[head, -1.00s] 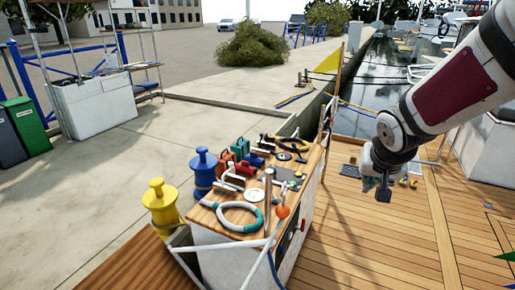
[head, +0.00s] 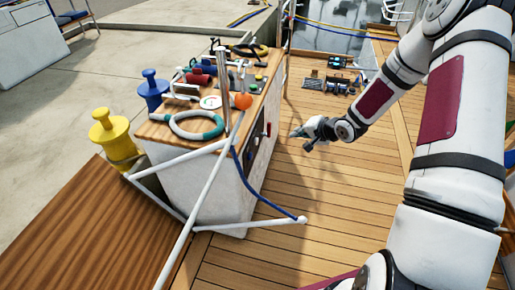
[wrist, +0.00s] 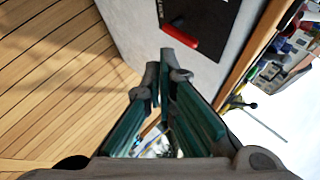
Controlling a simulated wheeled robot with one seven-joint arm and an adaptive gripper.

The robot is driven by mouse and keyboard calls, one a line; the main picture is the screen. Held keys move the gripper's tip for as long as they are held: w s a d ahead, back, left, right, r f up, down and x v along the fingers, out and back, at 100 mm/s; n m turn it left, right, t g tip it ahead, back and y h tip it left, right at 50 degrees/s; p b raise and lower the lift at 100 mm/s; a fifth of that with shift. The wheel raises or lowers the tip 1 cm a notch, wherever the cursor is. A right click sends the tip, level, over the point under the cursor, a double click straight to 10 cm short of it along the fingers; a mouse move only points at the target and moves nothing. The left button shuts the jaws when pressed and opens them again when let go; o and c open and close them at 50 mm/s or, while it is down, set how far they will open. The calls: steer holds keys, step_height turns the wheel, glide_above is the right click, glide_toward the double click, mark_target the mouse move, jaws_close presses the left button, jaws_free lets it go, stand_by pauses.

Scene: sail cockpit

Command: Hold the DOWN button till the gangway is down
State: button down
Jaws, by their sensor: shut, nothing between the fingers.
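No button marked DOWN can be read in either view. The console (head: 205,180) is a white cabinet with a wooden top. A dark panel (head: 254,146) on its right side carries a red handle (head: 268,129). In the wrist view the dark panel (wrist: 212,14) and red handle (wrist: 194,39) are just beyond my fingertips. Small green and dark controls (head: 258,78) sit at the far right of the top, too small to read. My gripper (head: 296,134) is shut and empty, a little right of the panel; its teal-padded fingers (wrist: 164,72) converge. I cannot make out the gangway.
Tools lie on deck beyond my gripper (head: 325,84).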

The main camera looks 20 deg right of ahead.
mark_target(256, 141)
step_height(256, 141, down, 6)
steer(key=m+t+y+b, duration=0.1)
steer(key=m+b, duration=0.1)
steer(key=shift+w+a+f, duration=0.2)
steer(key=shift+a+f, duration=0.05)
steer(key=shift+a, duration=0.2)
steer(key=w+a+b, duration=0.3)
steer(key=w+a, duration=0.1)
steer(key=a, duration=0.3)
steer(key=shift+w+a, duration=0.2)
steer(key=shift+a, duration=0.1)
stand_by(1.2)
steer(key=shift+w+a, duration=0.2)
steer(key=shift+a, duration=0.2)
